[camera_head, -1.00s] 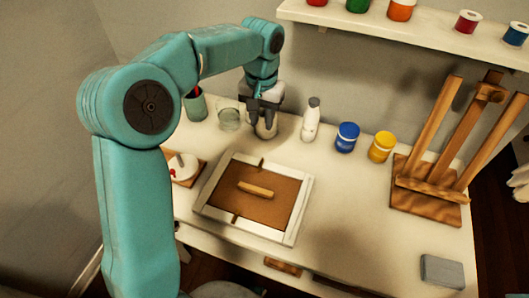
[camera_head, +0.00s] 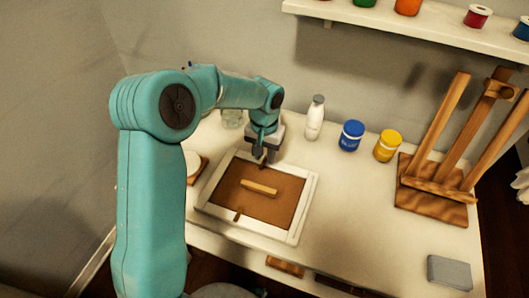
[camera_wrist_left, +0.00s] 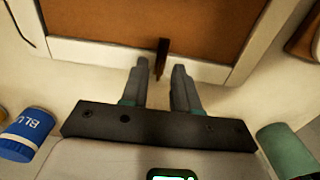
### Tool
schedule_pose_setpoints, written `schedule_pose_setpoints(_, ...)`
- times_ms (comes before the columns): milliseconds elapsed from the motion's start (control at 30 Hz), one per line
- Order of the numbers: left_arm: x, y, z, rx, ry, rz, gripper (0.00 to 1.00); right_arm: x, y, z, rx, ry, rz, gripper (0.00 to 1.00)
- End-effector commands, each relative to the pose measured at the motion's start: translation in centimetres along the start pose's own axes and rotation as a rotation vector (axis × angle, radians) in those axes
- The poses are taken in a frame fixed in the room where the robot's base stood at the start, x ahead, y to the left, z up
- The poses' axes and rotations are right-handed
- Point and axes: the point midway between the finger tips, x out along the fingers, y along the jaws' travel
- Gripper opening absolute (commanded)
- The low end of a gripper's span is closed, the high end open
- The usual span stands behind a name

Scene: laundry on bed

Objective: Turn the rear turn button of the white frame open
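The white frame (camera_head: 302,208) lies on the table with a brown board (camera_head: 285,208) inside it and a light wooden handle bar (camera_head: 259,187) on the board. The rear turn button is a small dark brown bar, seen in the left wrist view (camera_wrist_left: 162,55), pointing across the frame's rear rail onto the board. The front turn button (camera_head: 238,215) lies across the front rail. My left gripper (camera_head: 264,157) is at the rear rail, fingers down. In the wrist view its fingers (camera_wrist_left: 160,68) are apart, with the rear button between and just beyond the tips; contact is unclear.
A white bottle (camera_head: 315,118), blue jar (camera_head: 351,136) and yellow jar (camera_head: 388,146) stand behind and right of the frame. A green cup (camera_wrist_left: 287,150) shows in the wrist view. A wooden easel (camera_head: 432,190) and grey block (camera_head: 449,271) are at right. Table right of the frame is clear.

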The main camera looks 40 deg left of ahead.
Motion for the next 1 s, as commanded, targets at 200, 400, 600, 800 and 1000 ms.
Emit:
schedule_pose_setpoints(200,-0.1,0.0,0.0,0.0,0.0,0.0,0.0,0.0,0.0,0.0,0.0,0.0,0.0,0.43)
schedule_pose_setpoints(400,0.0,0.0,0.0,-0.004,0.0,0.0,0.0,0.0,0.0,0.0,0.0,0.0,0.0,0.43)
schedule_pose_setpoints(600,0.0,0.0,0.0,-0.05,0.0,0.0,0.0,0.3,0.1,0.0,0.0,0.0,0.0,0.43)
schedule_pose_setpoints(800,0.1,0.0,0.0,-0.17,0.001,0.0,0.0,0.8,0.3,0.0,0.0,0.0,0.0,0.43)
schedule_pose_setpoints(1000,0.1,0.0,0.0,-0.35,0.001,0.001,0.0,1.5,0.5,0.0,0.0,0.0,0.0,0.43)
